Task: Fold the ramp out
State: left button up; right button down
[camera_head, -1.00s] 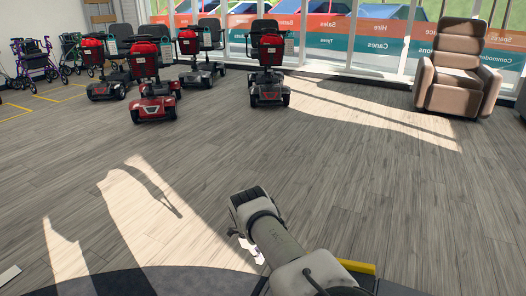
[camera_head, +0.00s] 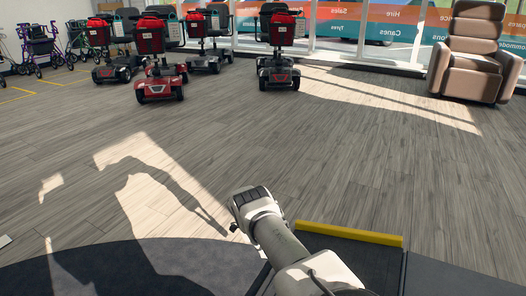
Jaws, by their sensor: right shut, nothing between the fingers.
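The ramp (camera_head: 378,260) shows at the lower right of the head view as a dark panel with a yellow strip (camera_head: 350,233) along its far edge. It looks set in line with the edge of a dark, curved floor area; whether it lies flat or sits tilted I cannot tell. My right arm covers its left part. My right gripper (camera_head: 236,225) is shut and empty at the arm's far end, left of the yellow strip and apart from it. Its fingertips are mostly hidden behind the wrist. My left gripper is not in view.
The dark curved area (camera_head: 190,262) spans the bottom. Beyond it the wooden floor (camera_head: 330,160) is clear. Several red and black scooters (camera_head: 160,88) stand at the back left, with walkers (camera_head: 40,47) farther left. A brown armchair (camera_head: 473,58) stands at the back right.

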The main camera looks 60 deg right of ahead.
jog(key=shift+w, duration=0.1)
dwell(0.4)
jog(key=v, duration=1.2)
jog(key=shift+f, duration=0.1)
